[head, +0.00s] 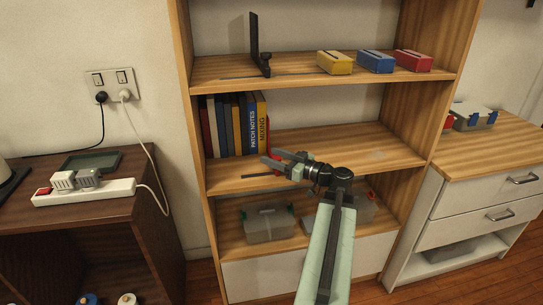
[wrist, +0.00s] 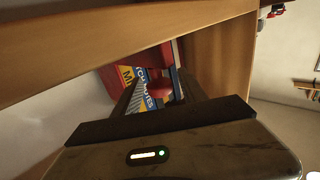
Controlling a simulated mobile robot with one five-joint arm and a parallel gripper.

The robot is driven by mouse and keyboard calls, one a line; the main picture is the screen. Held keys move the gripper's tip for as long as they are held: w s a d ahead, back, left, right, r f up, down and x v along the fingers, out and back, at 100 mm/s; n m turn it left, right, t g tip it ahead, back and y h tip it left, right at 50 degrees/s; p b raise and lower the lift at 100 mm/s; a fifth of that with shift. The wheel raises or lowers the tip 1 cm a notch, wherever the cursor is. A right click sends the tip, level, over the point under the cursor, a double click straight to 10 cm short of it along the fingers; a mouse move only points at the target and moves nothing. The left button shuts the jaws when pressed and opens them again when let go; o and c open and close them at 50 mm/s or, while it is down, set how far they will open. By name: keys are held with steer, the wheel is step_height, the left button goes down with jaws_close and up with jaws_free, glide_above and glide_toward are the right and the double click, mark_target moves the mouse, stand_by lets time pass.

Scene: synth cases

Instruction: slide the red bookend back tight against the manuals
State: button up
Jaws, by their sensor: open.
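The manuals (head: 236,125) stand in a row at the left of the middle shelf, with a yellow one (head: 262,120) at the right end. In the wrist view their blue and yellow lettered spines (wrist: 150,88) show beyond the fingers. The red bookend (head: 277,171) is mostly hidden behind my gripper, at the right end of the row. A red part of it (wrist: 160,88) shows between the fingers in the wrist view. My gripper (head: 270,164) is open around that part. I cannot tell whether the bookend touches the yellow manual.
The middle shelf (head: 350,140) is clear to the right. A black bookend (head: 260,50) and yellow, blue and red boxes (head: 376,61) stand on the shelf above. Clear bins (head: 268,223) stand below. The bookcase's right side panel (head: 430,90) bounds the shelf.

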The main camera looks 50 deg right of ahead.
steer(key=s, duration=0.6)
steer(key=shift+s+d, duration=0.15)
steer(key=shift+d, duration=0.25)
steer(key=shift+d+r, duration=0.1)
steer(key=shift+r, duration=0.05)
